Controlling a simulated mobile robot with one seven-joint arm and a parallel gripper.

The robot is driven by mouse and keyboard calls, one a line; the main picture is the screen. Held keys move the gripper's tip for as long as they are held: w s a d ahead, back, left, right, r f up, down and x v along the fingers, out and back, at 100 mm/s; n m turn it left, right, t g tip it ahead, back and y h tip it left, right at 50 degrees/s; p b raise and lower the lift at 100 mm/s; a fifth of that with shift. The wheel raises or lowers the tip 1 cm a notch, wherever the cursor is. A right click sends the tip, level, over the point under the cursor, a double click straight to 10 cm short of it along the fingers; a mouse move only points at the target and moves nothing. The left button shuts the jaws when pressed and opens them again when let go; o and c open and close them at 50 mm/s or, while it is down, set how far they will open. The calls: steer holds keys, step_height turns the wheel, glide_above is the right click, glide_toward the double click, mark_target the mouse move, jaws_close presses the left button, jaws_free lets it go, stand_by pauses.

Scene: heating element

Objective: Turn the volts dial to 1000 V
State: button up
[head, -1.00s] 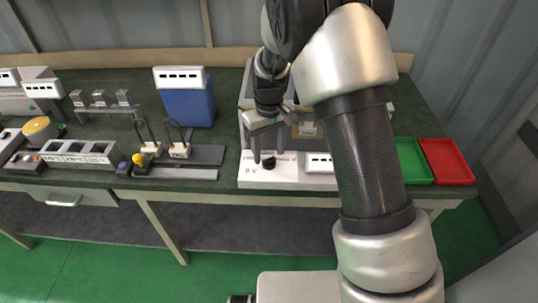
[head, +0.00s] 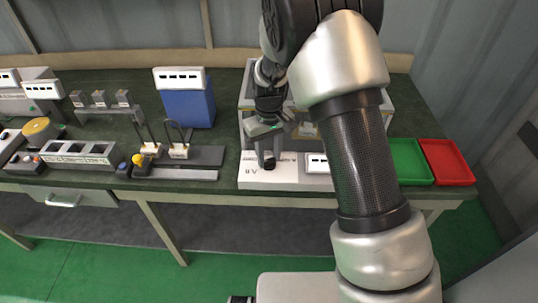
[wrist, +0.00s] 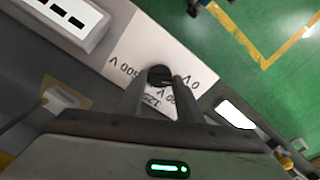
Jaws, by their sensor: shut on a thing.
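The volts dial (head: 269,166) is a small black knob on the white front panel (head: 290,181) of the grey apparatus. My gripper (head: 268,159) points down from above, with its fingers around the dial. The wrist view shows the dial (wrist: 160,75) between the two fingertips of my gripper (wrist: 159,82), which is shut on it. Printed volt labels surround the dial; 0 V and 500 V are readable, and others are partly covered by the fingers. I cannot tell which value the dial points to.
A green tray (head: 410,180) and a red tray (head: 447,180) stand at the table's right end.

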mark_target(269, 160)
steer(key=m, duration=0.5)
steer(key=shift+m+p, duration=0.3)
steer(key=m+p, duration=0.1)
steer(key=m, duration=0.4)
steer(key=shift+m, duration=0.4)
steer(key=shift+w, duration=0.1)
steer(key=o, duration=1.1)
step_height(269, 160, up, 18)
steer(key=shift+f+p, duration=0.25)
steer(key=shift+p, duration=0.2)
